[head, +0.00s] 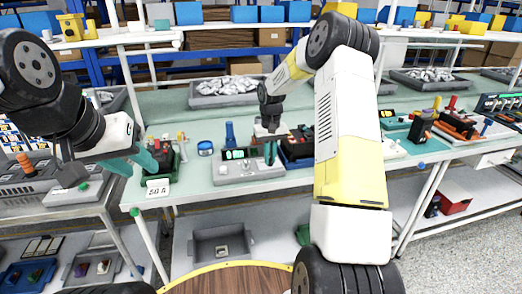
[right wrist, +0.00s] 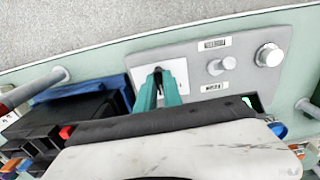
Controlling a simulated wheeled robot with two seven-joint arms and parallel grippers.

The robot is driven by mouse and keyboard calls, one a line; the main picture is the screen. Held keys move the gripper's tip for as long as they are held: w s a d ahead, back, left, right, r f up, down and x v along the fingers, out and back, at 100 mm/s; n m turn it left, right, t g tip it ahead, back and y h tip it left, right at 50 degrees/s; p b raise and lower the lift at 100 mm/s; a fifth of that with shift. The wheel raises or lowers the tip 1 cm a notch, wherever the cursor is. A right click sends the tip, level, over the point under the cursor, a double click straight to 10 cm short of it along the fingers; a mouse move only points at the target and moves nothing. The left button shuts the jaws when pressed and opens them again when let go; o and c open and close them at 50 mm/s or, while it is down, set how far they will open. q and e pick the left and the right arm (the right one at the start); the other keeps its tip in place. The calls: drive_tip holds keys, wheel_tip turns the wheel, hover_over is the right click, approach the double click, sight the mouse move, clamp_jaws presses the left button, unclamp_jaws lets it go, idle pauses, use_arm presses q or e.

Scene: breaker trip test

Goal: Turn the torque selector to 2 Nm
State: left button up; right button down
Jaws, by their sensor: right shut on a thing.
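The grey tester panel (head: 232,176) lies on the green bench, with a lit green display at its back. My right gripper (head: 271,158) points down at the panel's right part. In the right wrist view, its teal fingers (right wrist: 160,84) are shut on the torque selector, a small dark knob on a white square plate (right wrist: 178,68). The fingers mostly hide the knob, so its pointer and setting cannot be read. My left gripper (head: 133,163) is open, its teal fingers apart near the bench's left front.
Two round silver knobs (right wrist: 268,55) sit on the panel beside the plate. A dark device (head: 297,150) stands close right of the panel. A green and black breaker stand (head: 165,160) and a "50 A" card (head: 158,187) are near my left gripper. A blue round container (head: 205,148) stands between.

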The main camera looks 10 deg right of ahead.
drive_tip(key=n, duration=0.4)
drive_tip(key=shift+n, duration=2.2)
drive_tip(key=c, duration=1.5)
unclamp_jaws()
drive_tip(key=shift+r, duration=0.1)
